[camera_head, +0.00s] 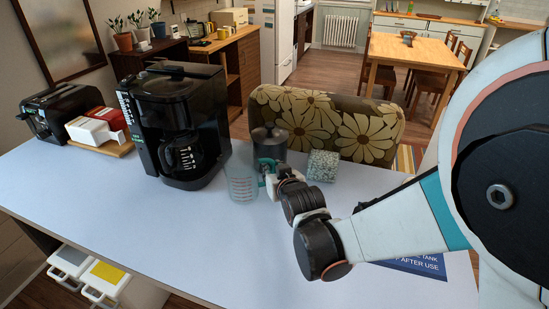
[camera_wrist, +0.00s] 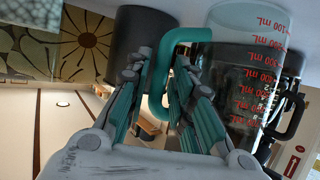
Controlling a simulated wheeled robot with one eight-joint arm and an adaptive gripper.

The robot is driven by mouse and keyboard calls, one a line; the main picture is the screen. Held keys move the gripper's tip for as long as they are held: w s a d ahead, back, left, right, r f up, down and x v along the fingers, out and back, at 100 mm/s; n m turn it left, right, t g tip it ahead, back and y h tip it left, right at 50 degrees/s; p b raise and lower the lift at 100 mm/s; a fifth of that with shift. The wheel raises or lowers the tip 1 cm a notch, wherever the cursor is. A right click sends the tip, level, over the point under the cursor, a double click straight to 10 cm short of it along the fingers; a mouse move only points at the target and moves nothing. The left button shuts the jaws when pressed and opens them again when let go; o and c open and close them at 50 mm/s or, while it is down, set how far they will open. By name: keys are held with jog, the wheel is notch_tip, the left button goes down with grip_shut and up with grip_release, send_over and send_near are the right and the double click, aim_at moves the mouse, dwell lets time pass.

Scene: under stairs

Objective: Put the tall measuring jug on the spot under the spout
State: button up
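The tall measuring jug (camera_head: 241,180) is clear with red markings and a teal handle. It stands upright on the counter, right of the black coffee maker (camera_head: 178,120). Its glass (camera_wrist: 245,75) and its handle (camera_wrist: 160,75) fill the top and right of the wrist view. My gripper (camera_head: 270,180) reaches in from the right at the handle side. Its fingers (camera_wrist: 163,85) are on either side of the handle; whether they press on it is unclear. The spot under the spout is mostly hidden by the coffee maker's glass carafe (camera_head: 184,156).
A dark canister (camera_head: 270,142) stands close behind the jug and gripper. A speckled block (camera_head: 322,165) is to its right. A toaster (camera_head: 60,112) and a red and white box (camera_head: 97,126) are at the left. The counter's front is clear. A blue sign (camera_head: 415,264) lies at the right.

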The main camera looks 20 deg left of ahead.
jog(key=shift+w+a+f, duration=0.25)
jog(key=shift+w+a, duration=0.1)
jog(key=shift+w, duration=0.1)
grip_shut()
jog(key=shift+r, duration=0.15)
